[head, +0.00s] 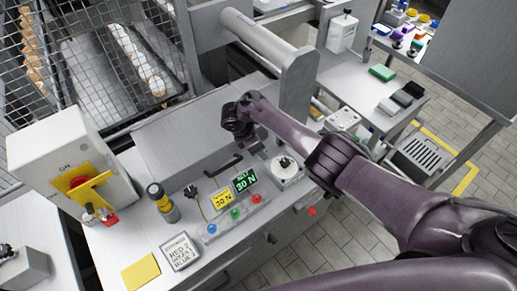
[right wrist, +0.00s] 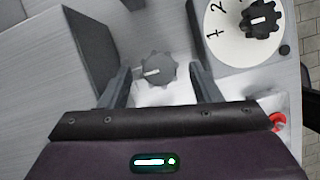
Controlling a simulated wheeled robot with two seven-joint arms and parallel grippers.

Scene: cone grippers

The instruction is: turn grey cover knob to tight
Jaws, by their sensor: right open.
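A grey lobed knob (right wrist: 157,71) with a pale pointer line shows in the right wrist view on a light surface. My right gripper (right wrist: 158,80) is open, with one finger on each side of the knob; I cannot tell whether they touch it. In the head view my right gripper (head: 256,146) reaches down to the console top, just left of the white dial, and the grey knob is hidden there. My left gripper is not in view.
A white numbered dial (head: 286,180) with a black knob (right wrist: 260,18) stands close to the right gripper. A black handle (head: 224,165), a green display (head: 245,180) and a button strip (head: 236,214) lie left and in front. A grey post (head: 299,85) rises behind.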

